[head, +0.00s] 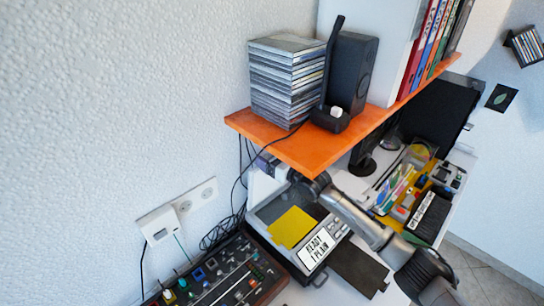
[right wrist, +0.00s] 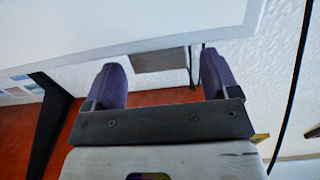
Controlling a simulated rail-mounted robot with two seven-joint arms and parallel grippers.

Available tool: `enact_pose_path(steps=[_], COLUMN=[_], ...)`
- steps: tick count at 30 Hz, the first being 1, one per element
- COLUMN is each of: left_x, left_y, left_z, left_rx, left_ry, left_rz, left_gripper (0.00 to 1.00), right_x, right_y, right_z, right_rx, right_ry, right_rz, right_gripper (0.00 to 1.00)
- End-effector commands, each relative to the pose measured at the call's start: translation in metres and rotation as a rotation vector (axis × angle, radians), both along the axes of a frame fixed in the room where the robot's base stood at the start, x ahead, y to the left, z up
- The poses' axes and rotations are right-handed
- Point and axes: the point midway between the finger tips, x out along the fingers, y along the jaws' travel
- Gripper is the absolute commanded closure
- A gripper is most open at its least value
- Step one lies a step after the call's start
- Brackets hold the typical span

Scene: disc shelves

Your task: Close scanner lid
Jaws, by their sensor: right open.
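The scanner (head: 322,243) sits below the orange shelf in the head view, with a yellow sheet (head: 291,228) on its dark bed and a READY display on its front. Its pale lid (head: 259,188) stands raised at the back, near the wall, partly hidden by my arm and the shelf. My right gripper (head: 266,163) is at the raised lid, just under the shelf edge. In the right wrist view its purple fingers (right wrist: 161,66) are apart with nothing held. A broad white panel (right wrist: 130,22), apparently the lid, lies ahead of them; contact cannot be told. My left gripper is out of view.
The orange shelf (head: 278,145) carries a disc stack (head: 286,80) and a black speaker (head: 352,72), close above my right gripper. A mixer (head: 222,280) stands left of the scanner. Cables (head: 220,233) hang by the wall. Bins and boxes crowd the right.

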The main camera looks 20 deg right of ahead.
Motion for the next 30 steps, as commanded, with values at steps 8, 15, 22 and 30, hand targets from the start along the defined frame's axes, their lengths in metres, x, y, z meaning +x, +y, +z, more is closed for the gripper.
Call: enact_pose_path(steps=[8, 15, 22, 30], left_x=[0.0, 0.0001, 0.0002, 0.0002], left_y=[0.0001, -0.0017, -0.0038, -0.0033], left_z=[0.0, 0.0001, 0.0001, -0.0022], left_rx=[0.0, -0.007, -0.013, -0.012], left_ry=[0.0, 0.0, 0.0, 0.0], left_rz=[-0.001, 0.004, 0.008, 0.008], left_gripper=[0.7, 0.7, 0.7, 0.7], right_x=[-0.0003, -0.0003, -0.0003, -0.0081], right_y=[-0.0002, -0.0002, -0.0002, -0.0028], right_z=[0.0002, 0.0002, 0.0002, -0.0033], right_rx=[0.0, 0.0, 0.0, 0.011], right_ry=[0.0, 0.0, 0.0, -0.029], right_rz=[0.0, 0.0, 0.0, 0.0], right_gripper=[0.39, 0.62, 0.84, 0.88])
